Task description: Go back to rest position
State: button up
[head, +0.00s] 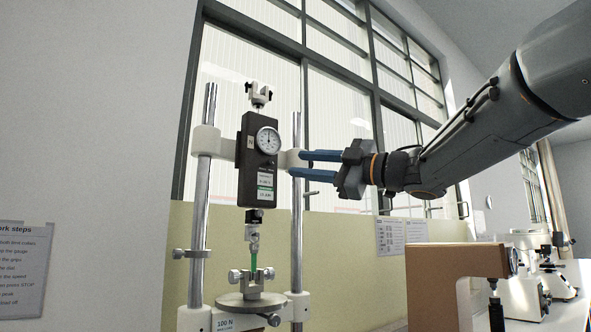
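My gripper (297,164) is at the end of my grey arm, which reaches in from the upper right. Its two blue fingers point left and are parted, with a gap between them and nothing seen held. The fingertips show by the right column (297,220) of a test stand, near the white crosshead clamp. I cannot tell whether they touch it. The stand carries a dark force gauge (246,180) with a round white dial (268,140). A green specimen (254,258) sits upright between the upper grip and the lower grip.
A brown and black bench instrument (450,285) stands at the lower right, with white microscope-like instruments (530,270) behind it. A sheet (22,265) headed "rk steps" is on the left wall. A large barred window (330,100) is behind. The space below my arm is open.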

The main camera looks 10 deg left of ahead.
jog(key=shift+d, duration=0.15)
dwell(0.4)
jog(key=w+d+f+m+t+h, duration=0.4)
jog(key=w+d+f+m, duration=0.1)
jog(key=f+m, duration=0.15)
jog(key=w+d+f+m+t+h, duration=0.4)
jog(key=w+d+f+m, duration=0.15)
jog(key=f, duration=0.25)
jog(key=d+f+m+g+h, duration=0.1)
jog(key=d+f+m+h, duration=0.3)
jog(key=f, duration=0.6)
jog(key=d+f+m+g+h, duration=0.1)
jog(key=d+f+m+h, duration=0.25)
jog(key=d+f, duration=0.5)
jog(key=s+d+f+m+g+h, duration=0.25)
jog(key=s+f, duration=0.35)
jog(key=f, duration=0.4)
jog(key=s+d+f+m+g+h, duration=0.1)
jog(key=s+d+f+g, duration=0.2)
jog(key=s+f, duration=0.5)
jog(key=s+f+m+g, duration=0.1)
jog(key=s+f+g, duration=0.2)
jog(key=s+f, duration=0.4)
jog(key=s+d+f+m+g, duration=0.1)
jog(key=s+f+g, duration=0.3)
jog(key=s+f, duration=0.3)
jog(key=s, duration=0.4)
jog(key=shift+s+f+m, duration=0.15)
jog(key=shift+s+m, duration=0.15)
